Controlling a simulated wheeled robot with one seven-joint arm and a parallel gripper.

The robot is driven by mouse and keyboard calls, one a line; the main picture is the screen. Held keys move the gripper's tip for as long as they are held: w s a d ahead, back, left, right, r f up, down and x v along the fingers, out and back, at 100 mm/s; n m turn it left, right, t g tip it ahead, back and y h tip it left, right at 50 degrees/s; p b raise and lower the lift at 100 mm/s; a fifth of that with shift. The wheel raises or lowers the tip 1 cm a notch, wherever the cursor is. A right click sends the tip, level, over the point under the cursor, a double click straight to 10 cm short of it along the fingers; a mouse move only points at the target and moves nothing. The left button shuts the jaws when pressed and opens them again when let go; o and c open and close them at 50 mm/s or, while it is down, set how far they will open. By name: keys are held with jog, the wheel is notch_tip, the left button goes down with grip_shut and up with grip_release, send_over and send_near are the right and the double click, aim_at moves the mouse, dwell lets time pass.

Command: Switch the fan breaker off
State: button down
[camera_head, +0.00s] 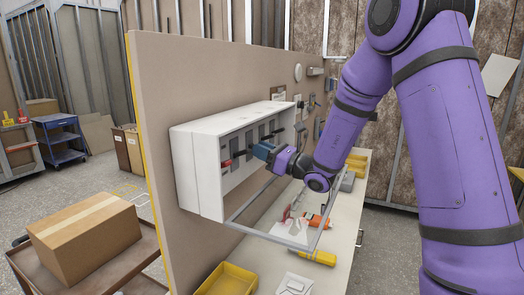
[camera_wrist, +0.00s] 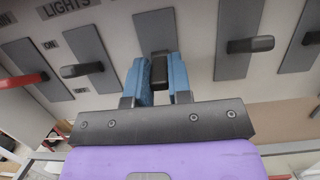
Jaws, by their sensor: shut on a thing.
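The white breaker box (camera_head: 196,178) is mounted on a tan board, with a row of grey switch plates inside. My gripper (camera_head: 264,150) reaches into its front from the right. In the wrist view my gripper's blue fingers (camera_wrist: 160,76) are shut on the black lever (camera_wrist: 159,66) of the middle plate (camera_wrist: 156,28). Other black levers stand to its left (camera_wrist: 82,70) and right (camera_wrist: 250,45), and a red lever (camera_wrist: 22,80) is at far left. "LIGHTS" (camera_wrist: 66,7) and "ON" labels show. I cannot read which lever is the fan's.
The box's clear, framed cover (camera_head: 268,236) hangs open below my gripper. A workbench (camera_head: 338,250) beneath holds an orange-handled tool (camera_head: 316,220), yellow trays (camera_head: 228,280) and papers. A cardboard box (camera_head: 85,235) sits on a cart at left.

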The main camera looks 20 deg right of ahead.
jog(key=c, duration=1)
grip_release()
jog(key=shift+c, duration=0.2)
jog(key=r+v, duration=0.1)
jog(key=v, duration=0.4)
jog(key=r+v, duration=0.1)
jog(key=v, duration=0.3)
jog(key=r+v, duration=0.1)
jog(key=v, duration=0.4)
jog(key=shift+s+d+f, duration=0.1)
jog(key=shift+s+d, duration=0.4)
jog(key=s+a+r+n+g+h, duration=0.1)
jog(key=s+a+n+g+h, duration=0.1)
jog(key=s+a+n+g, duration=0.55)
jog(key=s+a+r+n+g+h, duration=0.1)
jog(key=s+a+r+n+g, duration=0.1)
jog(key=s+a+n+g, duration=0.55)
jog(key=s+d+r+n+t+h, duration=0.3)
jog(key=s+d+n+t+h, duration=0.2)
jog(key=s+d+n+h, duration=0.6)
jog(key=shift+s+d+n+t+h, duration=0.2)
jog(key=shift+s+n+t+h, duration=0.1)
jog(key=shift+n+h, duration=0.15)
